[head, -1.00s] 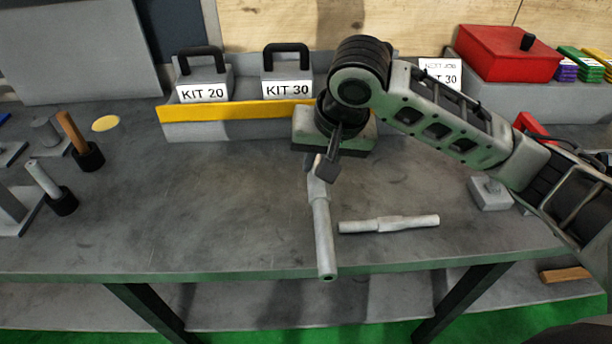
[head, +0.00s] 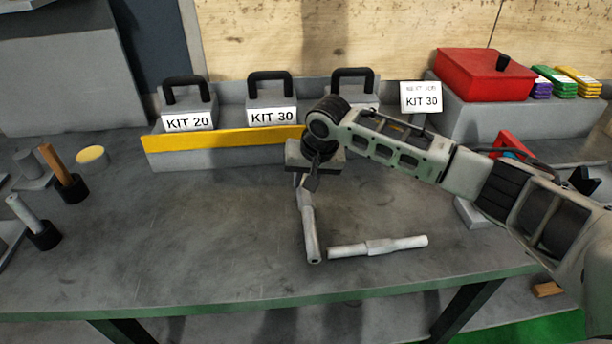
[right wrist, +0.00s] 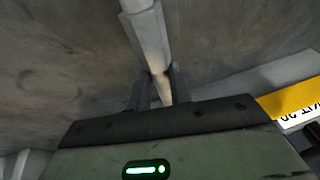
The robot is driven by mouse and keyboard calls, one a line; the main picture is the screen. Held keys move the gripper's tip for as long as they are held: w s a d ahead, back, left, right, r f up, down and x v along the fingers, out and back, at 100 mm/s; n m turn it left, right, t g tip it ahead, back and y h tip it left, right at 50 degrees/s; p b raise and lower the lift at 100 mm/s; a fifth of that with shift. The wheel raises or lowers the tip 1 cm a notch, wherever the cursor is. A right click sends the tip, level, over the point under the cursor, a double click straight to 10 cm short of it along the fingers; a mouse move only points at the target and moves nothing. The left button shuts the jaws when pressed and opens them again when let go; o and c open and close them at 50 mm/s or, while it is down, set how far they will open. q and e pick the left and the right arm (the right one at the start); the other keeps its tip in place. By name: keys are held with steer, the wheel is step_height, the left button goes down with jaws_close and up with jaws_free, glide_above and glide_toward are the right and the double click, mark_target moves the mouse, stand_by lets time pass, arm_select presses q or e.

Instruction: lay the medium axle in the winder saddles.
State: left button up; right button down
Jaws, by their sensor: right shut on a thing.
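My right gripper (head: 308,182) is shut on a grey stepped axle (head: 309,228) near its far end. The axle points toward the table's front edge, apparently tilted. In the right wrist view the same axle (right wrist: 148,38) runs between the two fingers (right wrist: 158,90). A second pale stepped axle (head: 378,247) lies on the table just right of the held one's near end. I cannot tell by size which is the medium one. I cannot make out the winder saddles; grey stands show partly at the left edge. My left gripper is out of view.
A grey rack with a yellow front (head: 222,142) holds the KIT 20 (head: 188,107) and KIT 30 (head: 270,103) blocks and a third block behind my arm. Black-based upright pieces (head: 68,180) stand at left. A red box (head: 484,74) is back right. The table's left middle is clear.

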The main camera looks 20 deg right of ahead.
steer(key=shift+f, duration=1.2)
steer(key=c, duration=1.5)
jaws_free()
steer(key=shift+f, duration=0.25)
steer(key=shift+o, duration=1.2)
steer(key=shift+s, duration=0.1)
